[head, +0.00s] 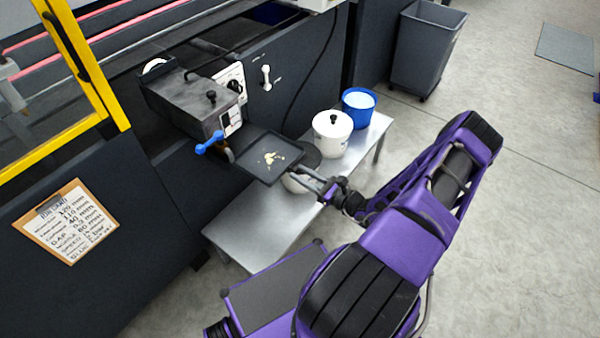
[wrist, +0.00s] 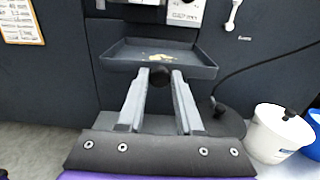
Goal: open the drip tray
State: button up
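The drip tray (head: 268,158) is a dark, shallow square tray with pale yellow residue on it. It juts out from the machine front below the grey glue unit. It also shows in the wrist view (wrist: 190,58), level, with a round dark knob (wrist: 160,76) at its near edge. My gripper (head: 318,180) is at the tray's near edge in the head view. In the wrist view my two grey fingers (wrist: 160,80) lie on either side of the knob, which fills the gap between their tips. The fingers look shut on it.
A metal bench (head: 235,238) stands below the tray, with a white lidded pot (head: 332,140) and a blue container (head: 358,112) on it. A blue-handled lever (head: 209,144) is left of the tray. A dark cable hangs to the right. Open floor lies at the right.

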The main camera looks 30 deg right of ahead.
jog(key=o, duration=0.4)
jog(key=v, duration=1.7)
jog(key=shift+s+d, duration=0.1)
jog(key=shift+s, duration=0.1)
jog(key=shift+f, duration=0.1)
